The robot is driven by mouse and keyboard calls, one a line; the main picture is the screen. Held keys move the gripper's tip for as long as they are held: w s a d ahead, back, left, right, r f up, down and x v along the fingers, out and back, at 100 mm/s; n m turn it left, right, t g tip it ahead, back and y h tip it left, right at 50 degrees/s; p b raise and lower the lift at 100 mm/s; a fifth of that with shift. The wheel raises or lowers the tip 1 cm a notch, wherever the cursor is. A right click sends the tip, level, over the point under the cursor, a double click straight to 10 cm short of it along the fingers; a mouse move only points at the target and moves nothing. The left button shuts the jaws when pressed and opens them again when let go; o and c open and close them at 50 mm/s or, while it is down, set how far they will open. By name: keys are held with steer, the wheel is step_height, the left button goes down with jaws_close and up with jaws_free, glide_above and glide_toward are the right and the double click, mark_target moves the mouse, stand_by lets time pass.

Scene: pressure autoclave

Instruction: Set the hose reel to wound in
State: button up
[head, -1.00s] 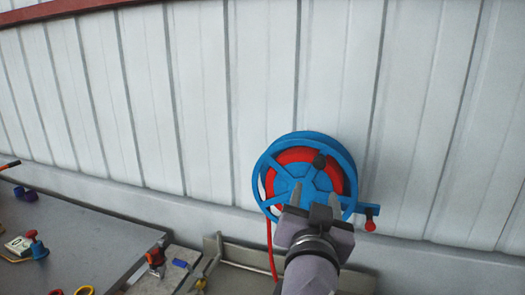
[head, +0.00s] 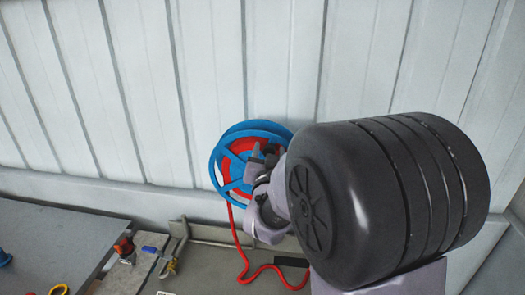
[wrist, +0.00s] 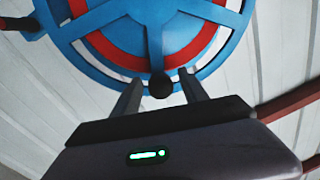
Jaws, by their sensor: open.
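The hose reel (head: 250,129) is a blue spoked wheel with red hose wound inside, mounted low on the wall. Its lower part fills the top of the wrist view (wrist: 112,50). A black round knob (wrist: 160,85) sits near the reel's lower rim in the wrist view, between my two fingertips. My gripper (head: 262,157) is open in front of the reel; its fingers also show in the wrist view (wrist: 160,92). I cannot tell whether they touch the knob. A length of red hose (head: 238,262) hangs from the reel and snakes below. My arm hides the reel's right side in the head view.
A grey table (head: 60,232) stands at left with small coloured items near its edge. A pale metal bracket or pipe (head: 177,240) stands near the wall below the reel. The ribbed white wall (head: 110,100) is close behind the reel.

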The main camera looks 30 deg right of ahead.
steer(key=shift+c, duration=0.2)
jaws_close()
stand_by(1.1)
